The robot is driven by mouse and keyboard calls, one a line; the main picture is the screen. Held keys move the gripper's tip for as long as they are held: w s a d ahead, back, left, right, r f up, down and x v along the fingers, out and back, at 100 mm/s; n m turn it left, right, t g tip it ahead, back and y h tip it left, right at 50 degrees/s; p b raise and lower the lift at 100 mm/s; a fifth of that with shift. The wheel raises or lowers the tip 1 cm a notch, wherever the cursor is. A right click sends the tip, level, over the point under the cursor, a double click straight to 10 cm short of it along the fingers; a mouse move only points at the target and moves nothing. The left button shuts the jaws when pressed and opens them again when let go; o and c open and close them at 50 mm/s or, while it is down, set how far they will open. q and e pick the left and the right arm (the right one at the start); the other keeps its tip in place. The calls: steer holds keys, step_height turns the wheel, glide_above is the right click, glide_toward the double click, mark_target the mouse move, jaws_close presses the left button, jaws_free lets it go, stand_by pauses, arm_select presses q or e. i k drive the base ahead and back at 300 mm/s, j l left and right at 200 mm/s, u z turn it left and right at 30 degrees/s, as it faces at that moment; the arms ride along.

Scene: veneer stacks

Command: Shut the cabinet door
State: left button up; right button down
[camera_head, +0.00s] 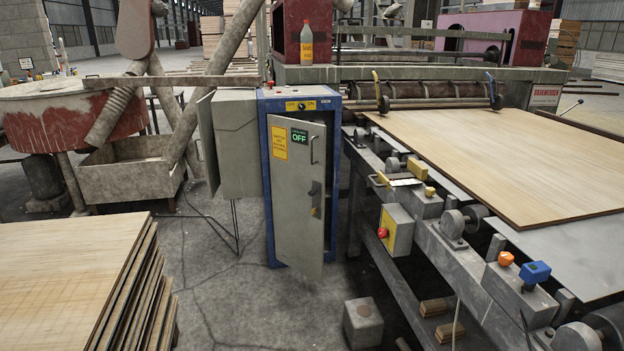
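The blue-framed cabinet (274,225) stands on the floor near the middle of the view. Its grey door (290,210) is ajar, with its bottom corner swung out toward me and a dark gap along the right side. The door has a handle (312,150) at its upper right, a dark latch (314,195) below it, a yellow label and a green-lit OFF sign. A yellow switch panel (300,105) is above the door. Neither of my grippers is in view.
A smaller grey box (238,150) with an open flap (208,145) adjoins the cabinet's left side. A veneer stack (70,270) is at the lower left. The roller machine (440,255) stands close on the right. A grey block (363,323) lies in front; floor between is mostly clear.

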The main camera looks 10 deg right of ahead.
mark_target(298, 147)
steer(key=i, duration=1.4)
steer(key=i+j, duration=0.15)
steer(key=i, duration=0.35)
steer(key=i+j+z, duration=0.1)
steer(key=i, duration=0.45)
steer(key=i+j, duration=0.2)
steer(key=i, duration=0.3)
